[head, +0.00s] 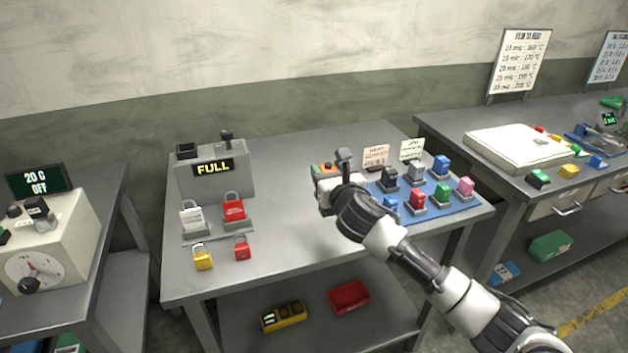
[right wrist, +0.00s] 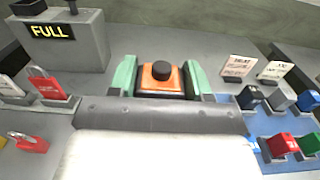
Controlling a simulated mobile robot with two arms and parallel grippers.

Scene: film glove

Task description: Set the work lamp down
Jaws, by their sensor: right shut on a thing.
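The work lamp (right wrist: 161,75) shows in the right wrist view as an orange body with a black round knob on top. It sits between the green fingers of my right gripper (right wrist: 168,80), which is shut on it. In the head view the right gripper (head: 324,176) is over the right half of the middle table (head: 290,262), left of the blue mat. Only a little orange of the lamp shows there; the arm hides the rest. I cannot tell whether its base touches the table. My left gripper is not in view.
A grey box (head: 215,181) reading FULL and red, white and yellow padlocks stand at the left. The table's front middle is clear.

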